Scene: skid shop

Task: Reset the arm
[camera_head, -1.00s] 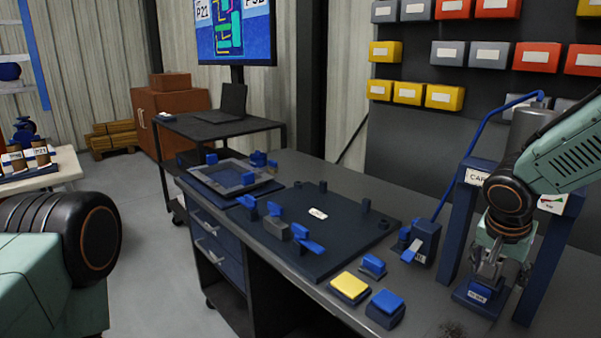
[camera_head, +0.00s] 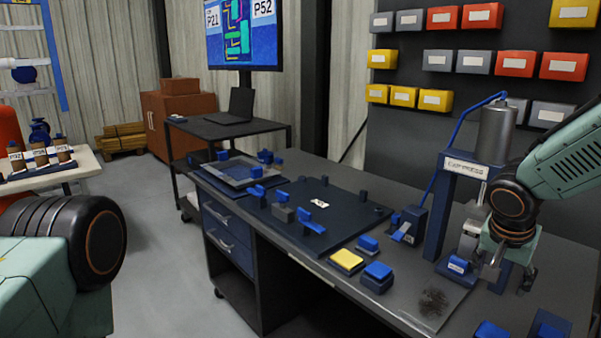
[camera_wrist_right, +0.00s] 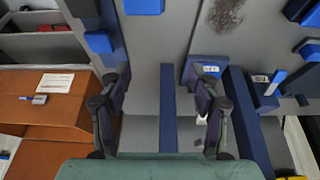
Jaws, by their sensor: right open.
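My right gripper (camera_head: 508,272) hangs from the teal arm at the right of the head view, beside the small press (camera_head: 468,166). It is open with nothing between its fingers. In the right wrist view its two dark fingers (camera_wrist_right: 164,85) stand wide apart, with a blue bar and grey surface visible beyond them. A small labelled blue block (camera_head: 457,266) sits at the foot of the press, left of the gripper. My left gripper is out of view; only part of my left arm shows at the left edge.
The dark workbench carries a fixture board (camera_head: 340,212) with blue clamps, a yellow button (camera_head: 347,260) and a blue button (camera_head: 378,272). Colored bins (camera_head: 515,64) hang on the back panel. A laptop cart (camera_head: 222,132) stands behind. The floor at left is open.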

